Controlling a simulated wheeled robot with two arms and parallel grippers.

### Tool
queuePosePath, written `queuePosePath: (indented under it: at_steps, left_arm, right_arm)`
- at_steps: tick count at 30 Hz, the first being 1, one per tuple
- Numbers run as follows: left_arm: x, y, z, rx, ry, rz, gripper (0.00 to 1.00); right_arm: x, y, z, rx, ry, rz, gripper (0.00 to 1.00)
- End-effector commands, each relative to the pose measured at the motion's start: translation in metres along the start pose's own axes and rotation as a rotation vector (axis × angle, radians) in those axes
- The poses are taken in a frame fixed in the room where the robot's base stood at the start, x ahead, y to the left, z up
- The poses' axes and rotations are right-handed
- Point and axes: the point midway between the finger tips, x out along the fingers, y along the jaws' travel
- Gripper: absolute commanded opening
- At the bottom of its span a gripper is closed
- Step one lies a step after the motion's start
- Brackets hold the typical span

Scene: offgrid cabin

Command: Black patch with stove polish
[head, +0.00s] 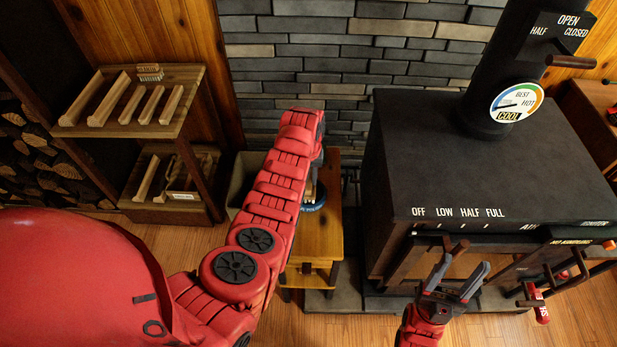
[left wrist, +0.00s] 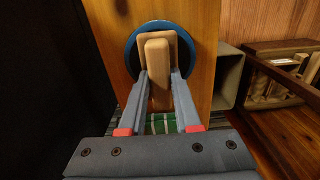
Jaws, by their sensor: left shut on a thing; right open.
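My left gripper (left wrist: 160,78) is shut on a pale wooden handle (left wrist: 158,62), likely an applicator, in the left wrist view. Its lower end is over or in a round blue-rimmed tin (left wrist: 132,48); I cannot tell if it touches the contents. The tin also shows in the head view (head: 314,206), on a small wooden table (head: 327,247), partly behind my left arm. My right gripper (head: 462,274) is open and empty in front of the black stove (head: 440,150). I cannot make out a distinct patch on the stove.
Stove levers and handles (head: 575,270) stick out at the front right, with a small red item (head: 540,308) hanging below. The stovepipe (head: 505,70) rises at the back. A wooden shelf (head: 150,125) stands at the left. A green striped thing (left wrist: 160,124) lies near the tin.

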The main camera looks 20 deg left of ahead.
Motion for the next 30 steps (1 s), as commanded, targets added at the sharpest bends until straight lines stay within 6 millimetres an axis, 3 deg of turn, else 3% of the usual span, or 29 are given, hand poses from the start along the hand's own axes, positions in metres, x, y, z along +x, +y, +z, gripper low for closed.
queuePosePath:
  at_steps: [22,30]
  left_arm:
    - [-0.065,0.000,-0.001,0.001,0.004,0.001,0.00]
    - [-0.069,0.000,0.000,0.000,0.001,0.000,0.00]
  right_arm:
    - [0.041,0.002,-0.007,0.000,0.000,0.000,0.57]
    - [0.042,0.002,-0.007,0.000,0.000,0.000,0.57]
